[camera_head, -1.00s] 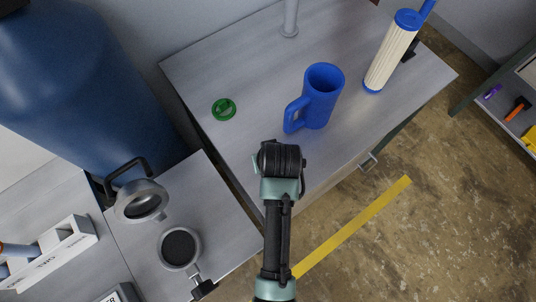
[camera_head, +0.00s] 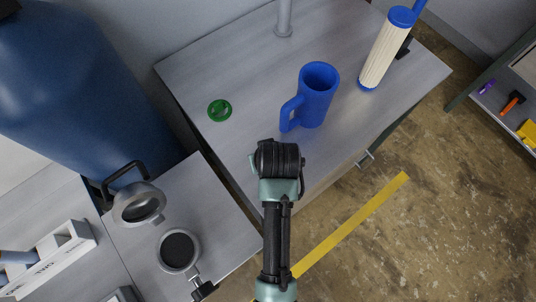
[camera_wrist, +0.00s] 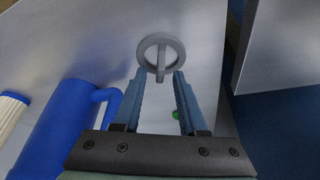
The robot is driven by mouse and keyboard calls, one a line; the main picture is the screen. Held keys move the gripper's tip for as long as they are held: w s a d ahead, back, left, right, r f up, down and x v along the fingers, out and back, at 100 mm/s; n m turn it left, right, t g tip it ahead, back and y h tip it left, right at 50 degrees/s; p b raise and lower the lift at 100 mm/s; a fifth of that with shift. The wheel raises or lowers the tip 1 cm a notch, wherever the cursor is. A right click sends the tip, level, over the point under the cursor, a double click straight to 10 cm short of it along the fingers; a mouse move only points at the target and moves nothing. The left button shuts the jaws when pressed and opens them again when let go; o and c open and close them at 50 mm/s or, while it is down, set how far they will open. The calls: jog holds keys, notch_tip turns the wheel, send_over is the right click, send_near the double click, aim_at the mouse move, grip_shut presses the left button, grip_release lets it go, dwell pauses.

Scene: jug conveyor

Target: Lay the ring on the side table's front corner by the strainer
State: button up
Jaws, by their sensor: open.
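A grey ring with a crossbar (camera_wrist: 144,52) lies near the fingertips in the wrist view; my arm hides it in the head view. My gripper (camera_wrist: 160,74) is open, with the ring just beyond and between its fingertips; I cannot tell whether they touch. A small green ring-shaped piece (camera_head: 219,110) lies on the larger table, partly hidden by a finger in the wrist view (camera_wrist: 176,115). The side table (camera_head: 218,218) at the lower left carries a round grey pan with a dark disc (camera_head: 179,250), perhaps the strainer.
A blue jug (camera_head: 317,97) and a white pleated cartridge (camera_head: 384,58) stand on the larger table (camera_head: 230,70). A lidded grey cup with a black handle (camera_head: 138,205) is on the side table. A blue barrel (camera_head: 75,90) stands behind. A narrow gap separates the tables.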

jog(key=v, duration=1.1)
jog(key=w+r+t, duration=0.7)
jog(key=w+r, duration=0.4)
jog(key=r, duration=0.5)
jog(key=w+r+m+t, duration=0.25)
jog(key=r+t, duration=0.35)
jog(key=r, duration=1.1)
jog(key=s+r+t, duration=0.5)
jog(key=r, duration=0.7)
jog(key=s+a+r+t+h, duration=0.1)
jog(key=s+r+t, duration=0.4)
jog(key=r, duration=0.8)
jog(key=shift+s+r, duration=0.2)
jog(key=shift+s, duration=0.2)
